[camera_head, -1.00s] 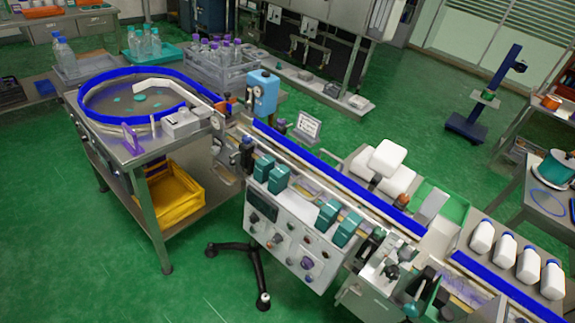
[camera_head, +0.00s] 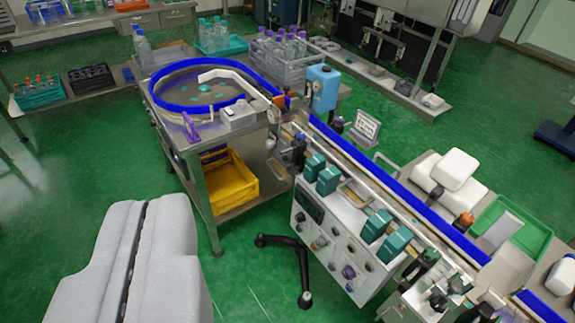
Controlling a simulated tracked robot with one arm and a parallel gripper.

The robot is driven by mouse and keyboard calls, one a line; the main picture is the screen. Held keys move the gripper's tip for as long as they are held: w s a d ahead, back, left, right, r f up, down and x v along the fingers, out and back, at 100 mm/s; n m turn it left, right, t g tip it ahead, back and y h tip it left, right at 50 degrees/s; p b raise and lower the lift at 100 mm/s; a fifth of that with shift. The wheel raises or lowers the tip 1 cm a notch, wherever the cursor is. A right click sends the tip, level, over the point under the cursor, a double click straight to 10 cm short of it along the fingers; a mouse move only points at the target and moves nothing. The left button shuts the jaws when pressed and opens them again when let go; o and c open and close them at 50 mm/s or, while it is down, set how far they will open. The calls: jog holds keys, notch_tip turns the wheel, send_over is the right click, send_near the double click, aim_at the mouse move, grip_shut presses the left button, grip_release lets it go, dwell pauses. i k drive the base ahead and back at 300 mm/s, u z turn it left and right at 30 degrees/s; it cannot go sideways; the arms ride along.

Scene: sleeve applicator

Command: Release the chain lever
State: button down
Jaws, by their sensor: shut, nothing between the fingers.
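The sleeve applicator line (camera_head: 345,235) runs diagonally from the centre to the lower right, with a blue-edged conveyor (camera_head: 390,185) on top. Its white front panel carries dials, knobs and several teal blocks (camera_head: 375,224). I cannot pick out the chain lever with certainty; small metal and black fittings crowd the near right end (camera_head: 447,290). My gripper (camera_head: 146,207), a large pale grey two-part shape at the lower left, is shut and empty. A narrow dark seam runs between its halves. It is well apart from the machine, over the green floor in this view.
A round blue-rimmed turntable (camera_head: 205,108) stands left of the machine, above a yellow crate (camera_head: 231,183). A black-footed stand (camera_head: 303,268) is on the floor before the panel. A green tray (camera_head: 530,232) and white containers lie at right. Green floor is clear at left.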

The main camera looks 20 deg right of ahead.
aim_at(285, 158)
jog(key=z, duration=0.05)
jog(key=i, duration=1)
jog(key=u, duration=0.1)
